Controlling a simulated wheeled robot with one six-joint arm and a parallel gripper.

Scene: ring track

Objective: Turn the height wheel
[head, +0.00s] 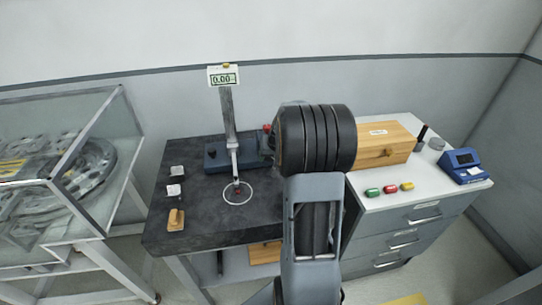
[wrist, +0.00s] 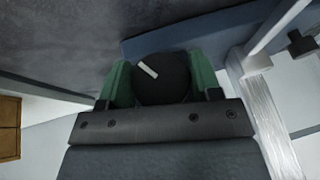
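The height wheel (wrist: 170,88) is a black round knob with a white mark, seen in the wrist view at the side of a blue base. My gripper (wrist: 162,78) has its green fingers on either side of the wheel, and both appear to touch its rim. In the head view my arm hides the wheel and the gripper. The height gauge there has a grey column (head: 228,112), a blue base (head: 216,156) and a display (head: 224,77) that reads 0.00.
Small blocks (head: 174,190) and a wooden piece (head: 176,219) lie at the table's left. A glass case (head: 70,150) stands further left. At right, a white cabinet (head: 440,191) bears a wooden box (head: 396,137), coloured buttons and a blue device (head: 464,165).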

